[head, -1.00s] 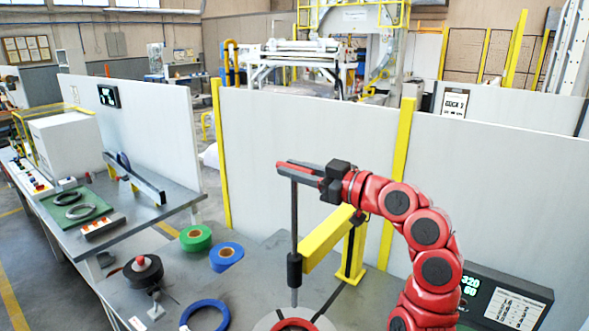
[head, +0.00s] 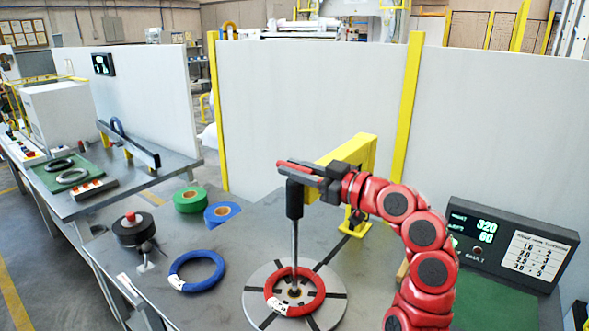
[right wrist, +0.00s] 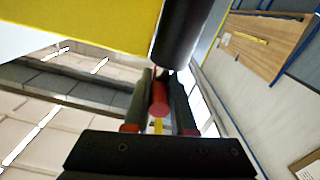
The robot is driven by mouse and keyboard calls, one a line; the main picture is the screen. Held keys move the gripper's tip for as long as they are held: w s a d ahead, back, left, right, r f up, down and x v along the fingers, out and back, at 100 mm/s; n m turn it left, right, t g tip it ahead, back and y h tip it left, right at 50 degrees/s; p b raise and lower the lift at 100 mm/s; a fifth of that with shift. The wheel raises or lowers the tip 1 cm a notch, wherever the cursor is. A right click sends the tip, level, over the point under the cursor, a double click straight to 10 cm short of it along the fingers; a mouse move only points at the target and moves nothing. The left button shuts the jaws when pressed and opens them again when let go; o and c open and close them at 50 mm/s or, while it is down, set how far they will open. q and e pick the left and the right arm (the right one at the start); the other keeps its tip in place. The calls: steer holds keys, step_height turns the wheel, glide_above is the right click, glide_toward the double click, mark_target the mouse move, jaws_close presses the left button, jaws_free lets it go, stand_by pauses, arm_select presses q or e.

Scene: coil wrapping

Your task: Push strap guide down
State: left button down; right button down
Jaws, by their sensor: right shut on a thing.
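The strap guide (head: 295,240) is an upright metal rod running through a black collar (head: 294,200) on the end of a yellow arm (head: 352,148). Its lower end is inside the ring of a red coil (head: 312,302) lying on a round turntable (head: 262,283). My right gripper (head: 290,170) is just above the collar, shut on the guide's top. In the right wrist view, a red round handle (right wrist: 160,97) sits between its fingers, with the black collar (right wrist: 184,35) close beyond. My left gripper is not in view.
A blue coil (head: 197,284), green roll (head: 191,199), blue roll (head: 222,213) and black roll (head: 132,233) lie left of the turntable. A control box (head: 500,245) stands at right. White panels (head: 310,115) stand behind the table.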

steer(key=shift+f, duration=0.35)
steer(key=c, duration=1.1)
jaws_free()
steer(key=o, duration=0.3)
steer(key=shift+r, duration=0.1)
steer(key=shift+o, duration=0.2)
steer(key=b+v, duration=0.2)
steer(key=v, duration=1.5)
steer(key=shift+d, duration=0.2)
steer(key=shift+s, duration=0.1)
